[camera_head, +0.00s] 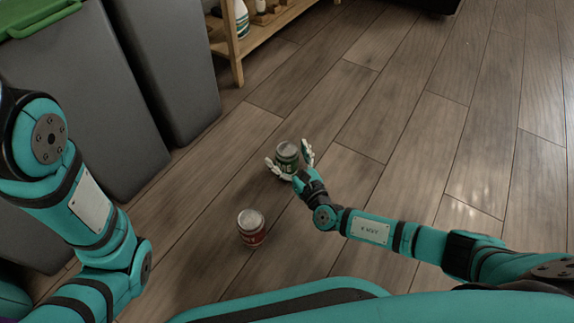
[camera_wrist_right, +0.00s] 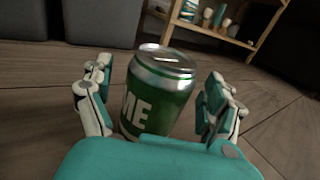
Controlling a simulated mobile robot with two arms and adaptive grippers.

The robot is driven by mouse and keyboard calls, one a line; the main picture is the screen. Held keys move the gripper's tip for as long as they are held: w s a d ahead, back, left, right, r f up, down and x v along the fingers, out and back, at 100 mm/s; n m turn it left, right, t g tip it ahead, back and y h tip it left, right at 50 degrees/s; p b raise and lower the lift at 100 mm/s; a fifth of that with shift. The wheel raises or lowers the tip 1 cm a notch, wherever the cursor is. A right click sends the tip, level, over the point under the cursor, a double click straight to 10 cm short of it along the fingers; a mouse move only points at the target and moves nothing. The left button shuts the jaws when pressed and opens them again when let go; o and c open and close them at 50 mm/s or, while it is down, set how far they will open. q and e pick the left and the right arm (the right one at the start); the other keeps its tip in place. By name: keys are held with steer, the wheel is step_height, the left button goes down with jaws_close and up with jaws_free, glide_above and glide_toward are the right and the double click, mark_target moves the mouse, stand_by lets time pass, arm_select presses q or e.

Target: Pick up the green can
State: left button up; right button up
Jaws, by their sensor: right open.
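The green can (camera_head: 287,157) stands upright on the wooden floor in the head view. My right gripper (camera_head: 290,160) is open, with one finger on each side of the can. In the right wrist view the green can (camera_wrist_right: 160,92) is upright between the two open fingers of my right gripper (camera_wrist_right: 157,105), with gaps showing on both sides. The can's lower part is hidden by the gripper's palm. My left arm is at the left of the head view, but its gripper is out of the picture.
A red can (camera_head: 251,228) stands on the floor nearer to me, left of my right gripper. Grey bins (camera_head: 90,100) stand at the left. A wooden shelf (camera_head: 240,45) with bottles is at the back. The floor to the right is clear.

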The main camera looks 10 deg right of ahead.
mark_target(290, 150)
steer(key=shift+w, duration=0.2)
steer(key=c, duration=0.9)
steer(key=shift+r, duration=0.15)
steer(key=shift+r+p, duration=0.6)
steer(key=shift+p, duration=0.15)
steer(key=p, duration=0.1)
steer(key=r+p, duration=0.2)
steer(key=shift+s+d+r, duration=0.25)
steer(key=shift+s+d, duration=0.05)
steer(key=shift+s, duration=0.05)
steer(key=shift+s+d+r+p, duration=0.2)
steer(key=shift+s+d+p, duration=0.65)
steer(key=shift+s+d, duration=0.95)
steer(key=shift+s+d+r+p, duration=0.15)
steer(key=shift+s+d+p, duration=0.75)
steer(key=shift+s+d, duration=0.9)
steer(key=shift+s+d+r+p, duration=0.2)
steer(key=shift+s+d+p, duration=0.65)
steer(key=shift+s+d, duration=0.9)
